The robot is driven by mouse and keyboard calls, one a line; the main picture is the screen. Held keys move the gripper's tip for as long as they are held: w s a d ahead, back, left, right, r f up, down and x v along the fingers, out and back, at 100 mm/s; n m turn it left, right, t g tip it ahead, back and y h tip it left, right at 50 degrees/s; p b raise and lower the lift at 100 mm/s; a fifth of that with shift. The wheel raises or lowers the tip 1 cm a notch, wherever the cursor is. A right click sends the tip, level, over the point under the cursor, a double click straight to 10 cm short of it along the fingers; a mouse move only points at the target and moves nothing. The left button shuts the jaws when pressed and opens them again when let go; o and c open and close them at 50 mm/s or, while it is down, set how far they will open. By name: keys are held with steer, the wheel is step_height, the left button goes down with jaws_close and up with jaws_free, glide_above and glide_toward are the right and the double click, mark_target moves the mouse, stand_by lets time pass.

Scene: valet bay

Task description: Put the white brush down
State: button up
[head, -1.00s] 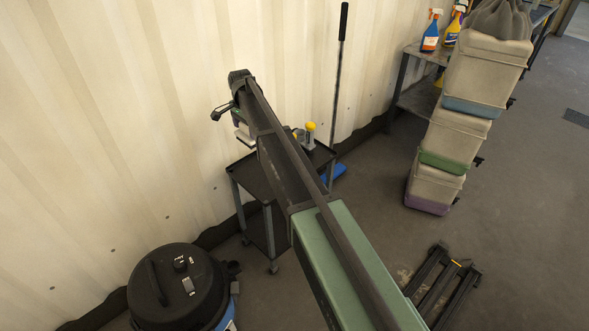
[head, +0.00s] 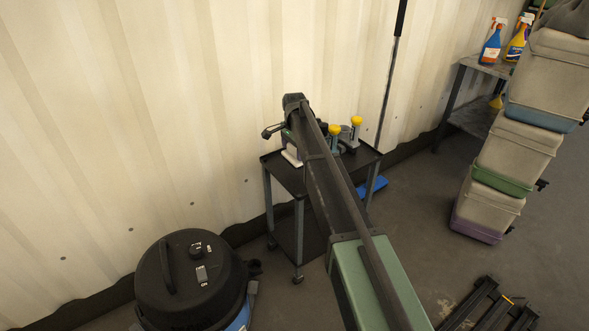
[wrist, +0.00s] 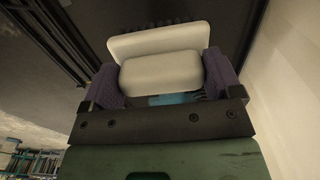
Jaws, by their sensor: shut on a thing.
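The white brush (wrist: 160,72) is in my gripper (wrist: 162,84), between its two purple finger pads in the wrist view. Its pale rounded body shows, with dark bristle tips along its far edge. In the head view the brush (head: 291,158) is a small white patch below the end of my arm, at the left part of the black cart's top (head: 284,176). I cannot tell whether it touches the cart top or hangs just above it. My arm hides the middle of the cart top, and the gripper's fingers are mostly hidden in the head view.
Yellow-topped containers (head: 355,134) stand on the cart's right part. The ribbed wall is close behind. A black vacuum (head: 193,278) stands at front left, stacked bins (head: 520,150) at right, and spray bottles (head: 491,45) on a bench. A long pole (head: 390,80) leans behind the cart.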

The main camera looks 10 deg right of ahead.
mark_target(294, 158)
step_height(294, 158, down, 4)
steer(key=b, duration=0.4)
steer(key=shift+f, duration=0.25)
steer(key=shift+r, duration=0.3)
steer(key=shift+f, duration=0.15)
steer(key=o, duration=0.8)
step_height(294, 158, up, 13)
steer(key=p, duration=1.2)
steer(key=shift+f, duration=0.2)
steer(key=s+n, duration=1.3)
steer(key=s, duration=2.7)
steer(key=r+p, duration=1.5)
steer(key=p, duration=0.1)
steer(key=shift+w+d+r, duration=0.1)
steer(key=shift+w+r, duration=0.25)
